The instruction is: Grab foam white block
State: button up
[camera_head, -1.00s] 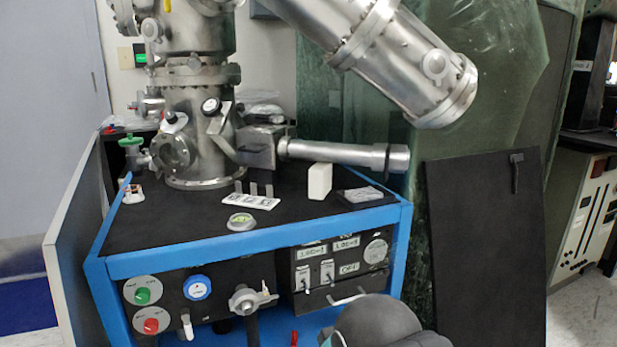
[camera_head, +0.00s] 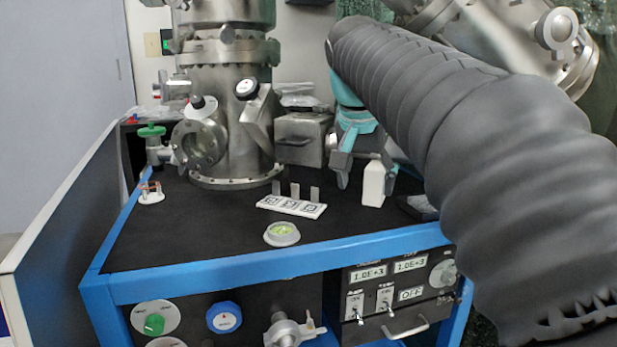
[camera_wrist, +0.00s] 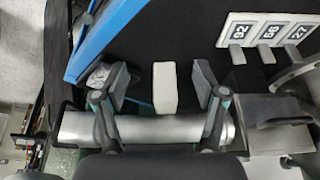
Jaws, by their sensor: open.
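The white foam block (camera_head: 374,184) stands upright on the black table top in the head view, near the right side. In the wrist view the block (camera_wrist: 165,88) lies between the two open fingers of my gripper (camera_wrist: 161,88), with a gap on each side. In the head view my gripper (camera_head: 366,168) is at the block, one finger to its left and the other partly behind it. The fingers do not appear to touch the block.
A steel chamber (camera_head: 222,110) stands at the back of the blue-framed table (camera_head: 250,268). A white numbered rack (camera_head: 291,206) and a round gauge (camera_head: 282,233) are left of the block. A wrapped item (camera_head: 418,207) lies to its right. A horizontal steel tube (camera_wrist: 150,129) runs close by my fingers.

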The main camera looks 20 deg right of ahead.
aim_at(377, 165)
jog(key=shift+w+a+r, duration=0.1)
jog(key=shift+w+a, duration=0.05)
jog(key=shift+a, duration=0.1)
jog(key=shift+w+d, duration=0.25)
jog(key=shift+w, duration=0.05)
jog(key=w+d, duration=0.4)
jog(key=w, duration=0.1)
jog(key=w+d+p, duration=0.1)
jog(key=w+d, duration=0.2)
jog(key=shift+w, duration=0.2)
jog(key=b+x, duration=0.1)
jog(key=x, duration=0.2)
jog(key=shift+w+d+f, duration=0.1)
jog(key=shift+f, duration=0.1)
jog(key=shift+x, duration=0.85)
jog(key=c, duration=1.2)
